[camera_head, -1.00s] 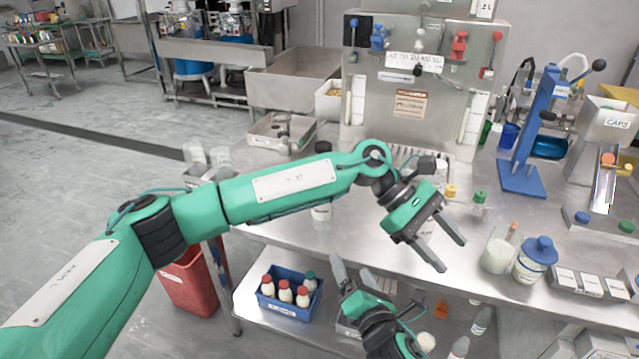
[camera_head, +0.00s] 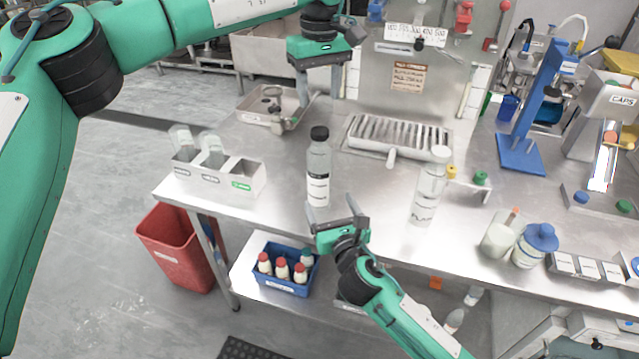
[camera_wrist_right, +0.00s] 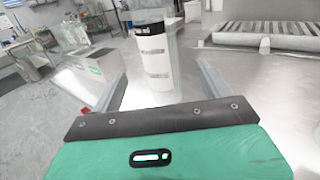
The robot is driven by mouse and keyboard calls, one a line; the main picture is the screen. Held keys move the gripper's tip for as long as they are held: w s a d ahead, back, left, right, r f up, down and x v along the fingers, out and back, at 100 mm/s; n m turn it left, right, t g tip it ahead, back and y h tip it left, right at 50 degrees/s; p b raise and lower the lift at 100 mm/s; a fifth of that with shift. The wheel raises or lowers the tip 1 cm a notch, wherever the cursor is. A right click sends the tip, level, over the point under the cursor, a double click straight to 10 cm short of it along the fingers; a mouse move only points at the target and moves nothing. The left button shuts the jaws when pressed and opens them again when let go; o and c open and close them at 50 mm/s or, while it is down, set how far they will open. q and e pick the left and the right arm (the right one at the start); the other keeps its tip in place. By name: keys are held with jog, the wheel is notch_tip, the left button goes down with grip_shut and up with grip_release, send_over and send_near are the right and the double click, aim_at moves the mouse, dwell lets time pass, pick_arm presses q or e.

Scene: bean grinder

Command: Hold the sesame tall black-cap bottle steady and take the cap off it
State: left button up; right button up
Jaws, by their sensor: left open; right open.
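The tall clear bottle with a black cap (camera_head: 319,168) stands upright on the steel bench, a black-and-white label on its lower half. Its labelled lower part also shows in the right wrist view (camera_wrist_right: 151,52), where its cap is out of frame. My right gripper (camera_head: 337,214) is open just in front of the bottle's base, its fingers apart on either side of the bottle's line and not closed on it. My left gripper (camera_head: 318,82) is open above and behind the black cap, pointing down, apart from it.
A white-capped clear bottle (camera_head: 430,186) stands to the right. A bottle rack (camera_head: 218,178) is at left, a metal tray (camera_head: 268,112) behind, and a drip grate (camera_head: 398,138) behind right. A blue crate (camera_head: 286,277) of small bottles sits on the lower shelf.

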aim_at(320, 131)
jog(key=x, duration=1)
jog(key=shift+w+a, duration=0.1)
jog(key=shift+w, duration=0.1)
jog(key=shift+c, duration=0.5)
grip_shut()
pick_arm(q)
jog(key=m, duration=0.4)
jog(key=shift+d+f, duration=0.15)
jog(key=m, duration=0.4)
jog(key=shift+m, duration=0.4)
jog(key=shift+f, duration=3.95)
